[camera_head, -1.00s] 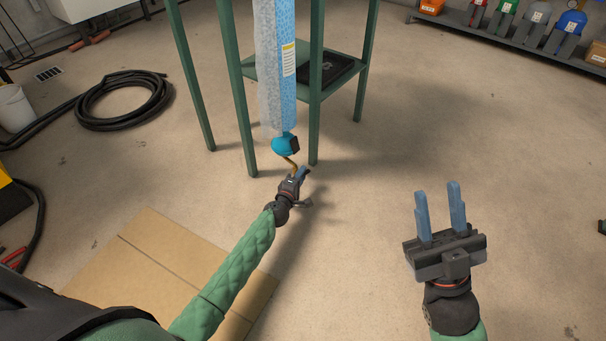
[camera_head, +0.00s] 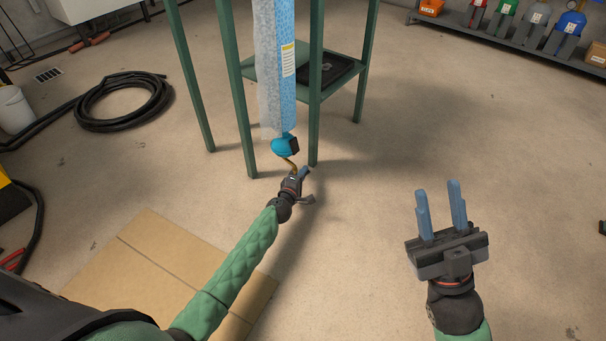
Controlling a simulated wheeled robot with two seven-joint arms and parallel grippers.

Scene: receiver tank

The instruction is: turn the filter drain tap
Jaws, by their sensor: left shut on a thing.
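The filter (camera_head: 285,75) is a tall blue column, partly wrapped in clear film, hanging at the green stand. A teal fitting (camera_head: 283,146) with a dark part sits at its lower end. A thin brass-coloured piece (camera_head: 291,163), seemingly the drain tap, runs down from it to my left gripper (camera_head: 298,174). My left gripper is shut at the lower end of this piece; its jaws are small here and partly hide what they hold. My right gripper (camera_head: 441,211) is open and empty, above bare floor at the right, well apart from the filter.
The green stand's legs (camera_head: 316,120) rise close around the filter, with a dark flat item (camera_head: 331,70) on its shelf. A flat cardboard sheet (camera_head: 150,255) lies under my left arm. A coiled black hose (camera_head: 122,100) lies at the left.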

